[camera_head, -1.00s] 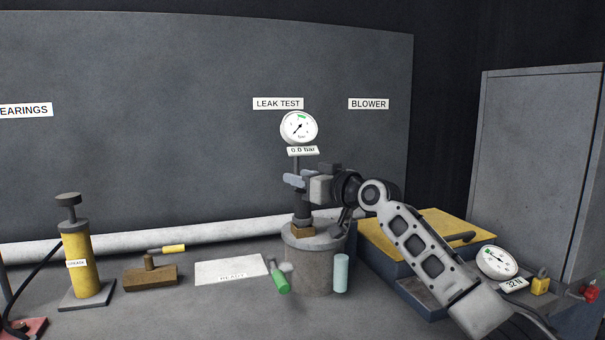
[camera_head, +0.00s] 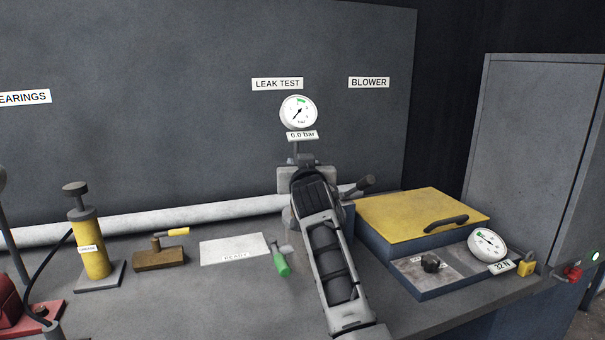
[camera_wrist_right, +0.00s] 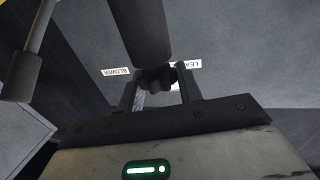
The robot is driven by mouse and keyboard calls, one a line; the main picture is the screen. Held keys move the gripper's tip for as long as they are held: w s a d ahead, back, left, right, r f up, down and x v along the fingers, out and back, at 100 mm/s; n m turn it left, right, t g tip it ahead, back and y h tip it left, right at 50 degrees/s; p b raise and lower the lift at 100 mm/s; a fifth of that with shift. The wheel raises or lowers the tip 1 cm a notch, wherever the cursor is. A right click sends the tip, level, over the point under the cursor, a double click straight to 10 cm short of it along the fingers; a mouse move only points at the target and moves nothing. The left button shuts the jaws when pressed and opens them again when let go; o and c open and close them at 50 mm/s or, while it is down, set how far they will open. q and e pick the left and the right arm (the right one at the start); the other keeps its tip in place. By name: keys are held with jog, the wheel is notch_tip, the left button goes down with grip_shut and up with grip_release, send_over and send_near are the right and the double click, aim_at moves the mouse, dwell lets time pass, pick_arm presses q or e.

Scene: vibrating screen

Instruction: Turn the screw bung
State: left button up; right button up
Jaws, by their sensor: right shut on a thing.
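The leak-test gauge (camera_head: 298,112) stands at the back, with its "0.0 bar" plate (camera_head: 302,135) below the dial. My right arm comes up from the front and covers most of the fixture under the gauge. My right gripper (camera_wrist_right: 160,82) is shut on a dark round piece (camera_wrist_right: 157,77), which looks like the screw bung. The bung is hidden behind my wrist in the head view. In the right wrist view a thick dark cylinder (camera_wrist_right: 138,28) hangs just beyond the fingers. My left gripper is not in view.
A yellow-lidded box (camera_head: 415,215) stands on the right, with a knob (camera_head: 431,262) and a 32 N gauge (camera_head: 487,243) in front. A yellow grease pump (camera_head: 92,250) stands left.

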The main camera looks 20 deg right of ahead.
jog(key=shift+a+f+m+h+b, duration=0.2)
jog(key=shift+f+m+h+b, duration=0.45)
jog(key=shift+b, duration=0.3)
jog(key=m+g+h+b, duration=0.1)
jog(key=h+b, duration=0.1)
jog(key=b, duration=0.1)
jog(key=shift+r+m+h, duration=0.15)
jog(key=shift+m+h, duration=0.1)
jog(key=shift+h, duration=0.1)
jog(key=m+g+h+b, duration=0.2)
jog(key=h+b, duration=0.1)
jog(key=shift+d+r, duration=0.15)
jog(key=shift+r, duration=0.2)
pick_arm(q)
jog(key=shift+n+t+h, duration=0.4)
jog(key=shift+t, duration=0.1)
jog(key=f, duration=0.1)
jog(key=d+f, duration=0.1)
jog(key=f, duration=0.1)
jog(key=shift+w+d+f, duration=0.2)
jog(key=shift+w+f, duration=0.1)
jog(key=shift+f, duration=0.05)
pick_arm(e)
jog(key=shift+m+g+h, duration=0.6)
jog(key=shift+d+r+h, duration=0.1)
jog(key=shift+h, duration=0.2)
jog(key=o, duration=1)
jog(key=shift+c, duration=0.2)
